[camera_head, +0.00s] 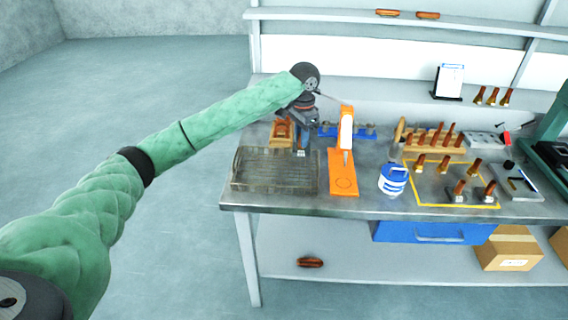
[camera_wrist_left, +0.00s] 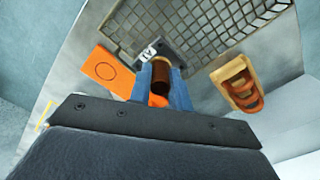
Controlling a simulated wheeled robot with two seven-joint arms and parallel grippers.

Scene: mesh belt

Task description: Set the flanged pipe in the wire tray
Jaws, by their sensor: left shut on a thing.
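The wire tray (camera_head: 270,172) is a dark mesh tray lying empty at the left end of the bench; it also shows at the top of the left wrist view (camera_wrist_left: 190,22). My left gripper (camera_head: 302,152) is by the tray's back right corner. In the left wrist view, its blue fingers are shut on the flanged pipe (camera_wrist_left: 161,72), a brown tube with a grey square flange at its far end. The flange shows beside the tray's edge; I cannot tell its height above the bench. In the head view the pipe is mostly hidden. My right gripper is not in view.
An orange stand (camera_head: 343,182) is right of the tray. A wooden holder with brown pieces (camera_head: 282,132) sits behind it; it shows in the wrist view (camera_wrist_left: 238,85). A blue-and-white tin (camera_head: 393,180) and several brown-handled pieces in a yellow outline (camera_head: 455,205) are farther right.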

